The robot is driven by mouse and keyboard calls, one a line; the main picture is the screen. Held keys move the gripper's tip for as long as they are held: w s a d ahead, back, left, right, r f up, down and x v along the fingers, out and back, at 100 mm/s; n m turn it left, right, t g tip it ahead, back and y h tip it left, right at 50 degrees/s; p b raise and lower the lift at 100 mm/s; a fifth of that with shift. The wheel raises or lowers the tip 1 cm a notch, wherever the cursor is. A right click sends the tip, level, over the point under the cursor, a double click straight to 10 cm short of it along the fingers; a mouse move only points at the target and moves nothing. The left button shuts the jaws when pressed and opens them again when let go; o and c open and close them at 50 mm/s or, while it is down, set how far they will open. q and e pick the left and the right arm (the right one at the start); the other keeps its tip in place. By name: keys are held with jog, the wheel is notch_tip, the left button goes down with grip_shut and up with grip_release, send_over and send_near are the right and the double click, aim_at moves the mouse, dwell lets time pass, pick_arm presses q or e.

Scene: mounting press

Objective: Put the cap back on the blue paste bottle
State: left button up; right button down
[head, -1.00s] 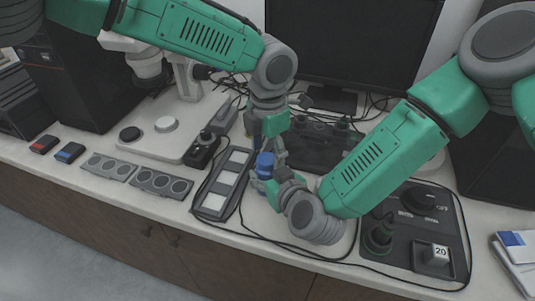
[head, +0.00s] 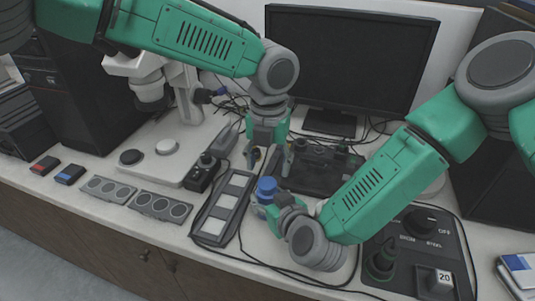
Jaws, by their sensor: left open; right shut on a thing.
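The blue paste bottle (head: 261,204) is upright near the middle of the bench in the head view, its body mostly hidden by my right gripper. A rounded blue cap (head: 266,186) sits on top of it; I cannot tell how tightly it is seated. My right gripper (head: 268,209) is shut on the bottle's body from the right. My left gripper (head: 271,161) points down above and just behind the cap. Its fingers are spread with nothing between them, and it is apart from the cap.
A tray with pale square pads (head: 222,207) lies just left of the bottle. A small black joystick box (head: 203,172) stands beyond it. A control panel (head: 418,250) is at right, with cables along the front.

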pick_arm(q)
jog(key=n, duration=0.7)
jog(key=shift+r, duration=0.25)
jog(key=n, duration=0.4)
jog(key=shift+r, duration=0.1)
jog(key=n, duration=0.6)
jog(key=shift+r+n, duration=0.2)
jog(key=shift+n, duration=0.1)
jog(key=n, duration=0.4)
jog(key=shift+r, duration=0.15)
jog(key=n, duration=0.7)
jog(key=shift+a+r, duration=0.1)
jog(key=shift+r, duration=0.1)
jog(key=n, duration=0.4)
jog(key=shift+r, duration=0.1)
jog(key=n, duration=0.6)
jog(key=shift+s+r+n, duration=0.1)
jog(key=shift+r+n, duration=0.1)
jog(key=shift+n, duration=0.1)
jog(key=n, duration=0.5)
jog(key=shift+r, duration=0.15)
